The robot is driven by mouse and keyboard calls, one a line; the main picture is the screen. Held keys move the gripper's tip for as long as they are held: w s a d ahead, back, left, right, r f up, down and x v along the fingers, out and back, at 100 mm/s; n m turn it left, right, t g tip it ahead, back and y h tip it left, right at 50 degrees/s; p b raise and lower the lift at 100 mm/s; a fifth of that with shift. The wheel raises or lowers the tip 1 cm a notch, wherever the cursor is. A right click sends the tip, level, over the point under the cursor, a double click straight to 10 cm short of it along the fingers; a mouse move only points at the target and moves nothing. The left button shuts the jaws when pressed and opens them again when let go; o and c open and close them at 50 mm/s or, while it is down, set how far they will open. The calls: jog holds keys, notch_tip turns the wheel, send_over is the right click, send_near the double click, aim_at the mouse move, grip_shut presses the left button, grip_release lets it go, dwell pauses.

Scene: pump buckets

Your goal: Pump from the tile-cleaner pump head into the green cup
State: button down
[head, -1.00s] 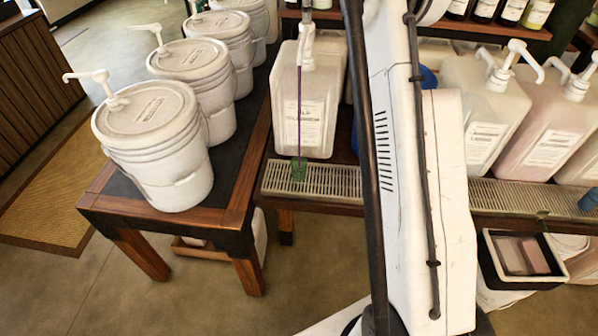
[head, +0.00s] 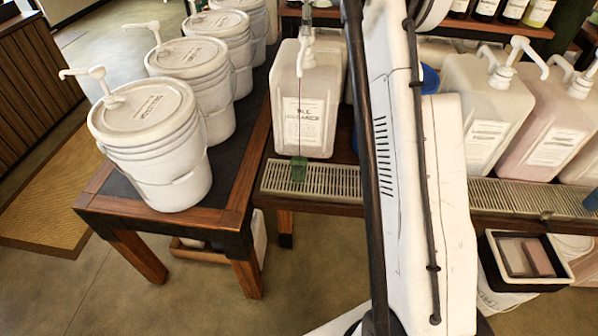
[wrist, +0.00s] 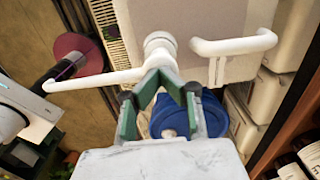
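The tile-cleaner jug (head: 318,88) is translucent white with a label and stands at the back of the drip grate. Its white pump head (head: 305,55) shows above it and also in the wrist view (wrist: 158,42), with the spout pointing left. A thin dark line runs from the spout down to the green cup (head: 299,169), a small translucent cup on the grate in front of the jug. My gripper (wrist: 161,74) has green-padded fingers whose tips come together at the pump head, seemingly touching it. No object shows between them. The exact contact is hidden.
A slatted drip grate (head: 330,183) lies along the shelf front. White buckets (head: 155,150) with pumps stand on the left table. More pump jugs (head: 480,115) stand right. A blue round container (wrist: 205,118) is behind the pump. My arm blocks the middle of the head view.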

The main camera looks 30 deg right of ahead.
jog(key=shift+r+p, duration=2.25)
jog(key=shift+r, duration=1.2)
jog(key=shift+f, duration=0.15)
jog(key=shift+f+b, duration=0.4)
jog(key=shift+f, duration=0.2)
jog(key=shift+f+b, duration=1.55)
jog(key=shift+f, duration=1.2)
jog(key=shift+r, duration=0.15)
jog(key=shift+r+p, duration=2.2)
jog(key=shift+r, duration=1.05)
jog(key=shift+r, duration=0.1)
